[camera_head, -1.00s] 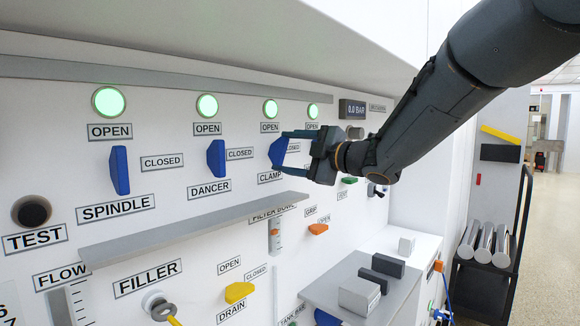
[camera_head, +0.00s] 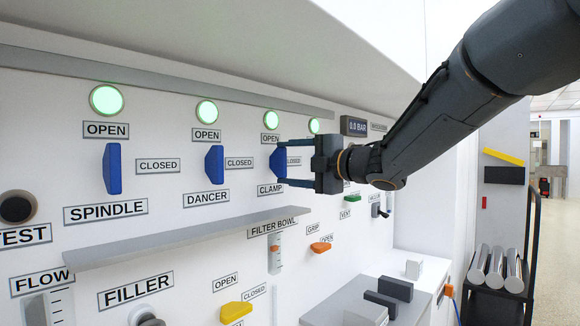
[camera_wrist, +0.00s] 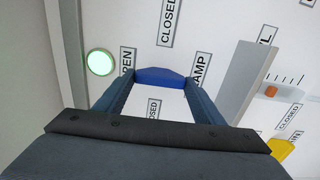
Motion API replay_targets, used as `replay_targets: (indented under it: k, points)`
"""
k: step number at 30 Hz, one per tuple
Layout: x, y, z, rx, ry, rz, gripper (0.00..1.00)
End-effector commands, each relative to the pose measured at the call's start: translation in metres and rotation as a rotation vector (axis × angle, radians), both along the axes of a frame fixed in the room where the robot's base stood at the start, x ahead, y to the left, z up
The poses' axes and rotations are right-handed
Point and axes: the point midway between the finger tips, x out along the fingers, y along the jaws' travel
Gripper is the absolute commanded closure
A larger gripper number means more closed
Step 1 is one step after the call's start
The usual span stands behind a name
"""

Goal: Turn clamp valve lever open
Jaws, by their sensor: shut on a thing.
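The blue clamp lever (camera_head: 277,161) is on the white panel, between the OPEN label above it and the CLAMP label (camera_head: 271,189) below it. It stands upright, in line with the OPEN label, and the green lamp (camera_head: 272,119) above is lit. My gripper (camera_head: 281,163) is at the lever, one finger above and one below. In the wrist view the blue lever (camera_wrist: 160,77) lies between the two fingertips, which are shut on its ends. Part of the CLOSED label (camera_head: 293,161) is hidden behind my gripper.
The blue spindle lever (camera_head: 112,168) and dancer lever (camera_head: 214,164) stand upright to the left, under lit green lamps. A grey shelf (camera_head: 180,238) juts out below. A small gauge display (camera_head: 354,126) is to the upper right. A rack with metal rolls (camera_head: 496,268) stands at the right.

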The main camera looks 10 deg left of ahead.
Motion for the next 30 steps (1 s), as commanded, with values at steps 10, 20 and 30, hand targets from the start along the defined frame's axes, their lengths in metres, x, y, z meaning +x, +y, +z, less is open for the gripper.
replay_targets:
  k: [10, 20, 30]
  points:
    - [-0.002, 0.002, -0.001, -0.002, -0.001, 0.006, 0.22]
    - [0.0, -0.003, 0.0, 0.0, -0.001, -0.001, 0.19]
    - [-0.023, -0.043, 0.0, -0.001, -0.002, -0.005, 0.19]
